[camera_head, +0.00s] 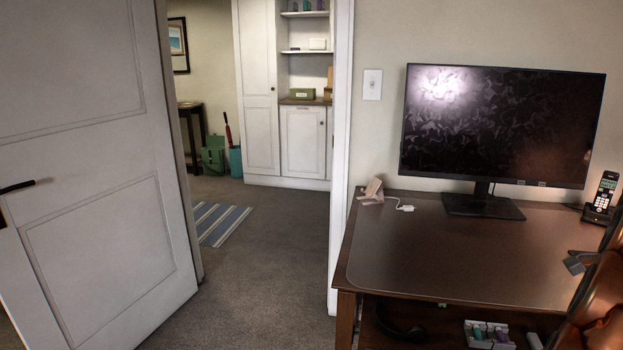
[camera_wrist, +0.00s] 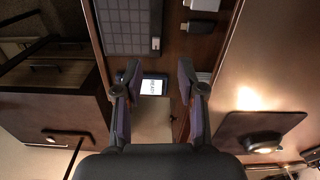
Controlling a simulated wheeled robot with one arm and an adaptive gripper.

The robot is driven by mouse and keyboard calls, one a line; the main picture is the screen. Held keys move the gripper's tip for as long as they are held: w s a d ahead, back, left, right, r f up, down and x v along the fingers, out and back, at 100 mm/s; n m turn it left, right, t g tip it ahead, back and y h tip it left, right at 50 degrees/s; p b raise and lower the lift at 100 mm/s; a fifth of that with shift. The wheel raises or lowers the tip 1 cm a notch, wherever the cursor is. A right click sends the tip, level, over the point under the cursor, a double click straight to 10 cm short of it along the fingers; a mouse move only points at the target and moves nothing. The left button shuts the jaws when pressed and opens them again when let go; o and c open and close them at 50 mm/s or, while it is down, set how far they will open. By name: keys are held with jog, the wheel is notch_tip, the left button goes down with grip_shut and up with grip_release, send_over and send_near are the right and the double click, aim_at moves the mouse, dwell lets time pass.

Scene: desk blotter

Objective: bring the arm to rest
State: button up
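My gripper (camera_wrist: 158,78) is open in the wrist view, its two dark fingers apart. Nothing is held between them. Beyond the gap, a small device with a lit screen (camera_wrist: 154,87) shows between the fingers, apart from them as far as I can tell. In the head view, a shiny copper-brown part at the lower right corner is probably my arm; the gripper itself cannot be made out clearly there.
A brown desk (camera_head: 460,250) bears a monitor (camera_head: 500,125), a cordless phone (camera_head: 602,195) and a small stand (camera_head: 372,190). An open shelf below holds small items (camera_head: 489,333). A white door (camera_head: 95,170) stands open at left; the carpet (camera_head: 250,270) in the doorway is clear.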

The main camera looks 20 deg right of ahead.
jog(key=w+a+f+n, duration=0.1)
jog(key=w+a+n, duration=0.25)
jog(key=a, duration=0.55)
jog(key=w+a+n+g, duration=0.1)
jog(key=w+a+n, duration=0.25)
jog(key=a, duration=0.55)
jog(key=w+a+f+n, duration=0.1)
jog(key=w+a+n, duration=0.25)
jog(key=a, duration=0.55)
jog(key=s+a+f+n+g, duration=0.1)
jog(key=s+a+f+n, duration=0.2)
jog(key=s+a+n, duration=0.55)
jog(key=s+a+f+n, duration=0.3)
jog(key=s+a+n, duration=0.15)
jog(key=a, duration=0.75)
notch_tip(320, 180, up, 24)
jog(key=s+p, duration=0.2)
jog(key=p, duration=2)
jog(key=shift+s+d+f+p, duration=0.15)
jog(key=shift+f+p, duration=0.05)
jog(key=shift+p, duration=0.1)
jog(key=shift+d+m, duration=0.1)
jog(key=shift+m, duration=0.25)
